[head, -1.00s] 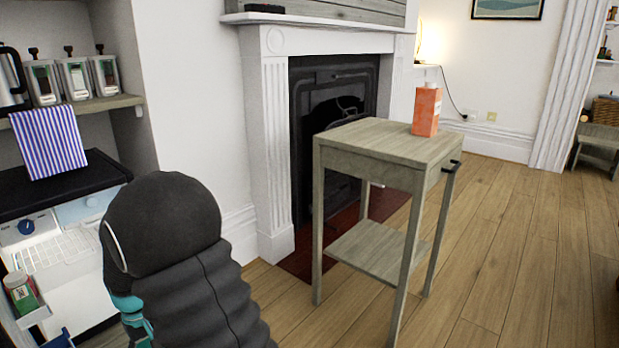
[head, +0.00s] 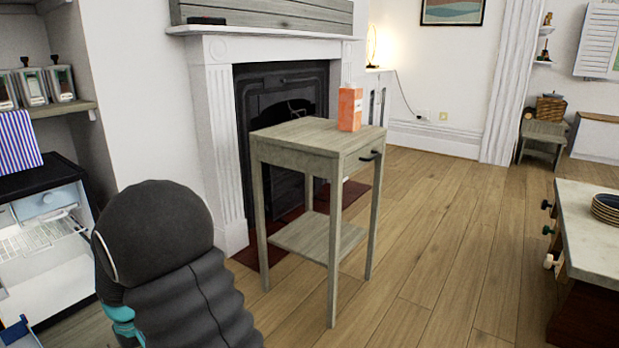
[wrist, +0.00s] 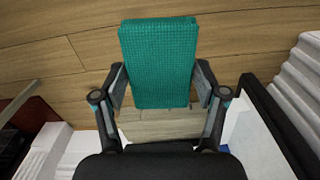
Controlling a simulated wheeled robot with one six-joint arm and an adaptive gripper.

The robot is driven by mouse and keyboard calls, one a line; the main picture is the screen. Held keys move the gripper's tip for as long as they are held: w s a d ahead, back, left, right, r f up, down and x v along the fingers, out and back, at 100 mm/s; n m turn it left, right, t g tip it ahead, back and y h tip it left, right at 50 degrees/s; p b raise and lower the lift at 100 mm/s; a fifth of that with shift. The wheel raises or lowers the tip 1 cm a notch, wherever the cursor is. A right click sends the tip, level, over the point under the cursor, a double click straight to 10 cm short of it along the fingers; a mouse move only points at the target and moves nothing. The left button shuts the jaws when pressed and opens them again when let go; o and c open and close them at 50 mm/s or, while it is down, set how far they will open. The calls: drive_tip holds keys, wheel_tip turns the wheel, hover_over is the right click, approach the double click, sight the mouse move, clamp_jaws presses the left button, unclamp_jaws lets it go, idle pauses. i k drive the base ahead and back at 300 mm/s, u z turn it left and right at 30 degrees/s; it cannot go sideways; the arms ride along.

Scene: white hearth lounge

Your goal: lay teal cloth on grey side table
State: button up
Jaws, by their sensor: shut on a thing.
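The teal cloth (wrist: 159,62) is a folded, textured rectangle in the wrist view. My gripper (wrist: 160,85) is shut on it, with a finger at each side edge. The cloth and gripper do not show in the head view, where my dark arm fills the lower left. The grey side table (head: 295,138) stands in front of the fireplace in the head view, with a small drawer, a dark handle and a lower shelf. An orange carton (head: 350,109) stands upright at the back of its top. The front and left of the top are bare.
The fireplace (head: 212,130) is behind the table. A counter with plates (head: 606,208) is at the right. The wood floor (head: 440,240) between is clear.

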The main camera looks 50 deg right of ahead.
sight(324, 138)
drive_tip(key=z, duration=1.35)
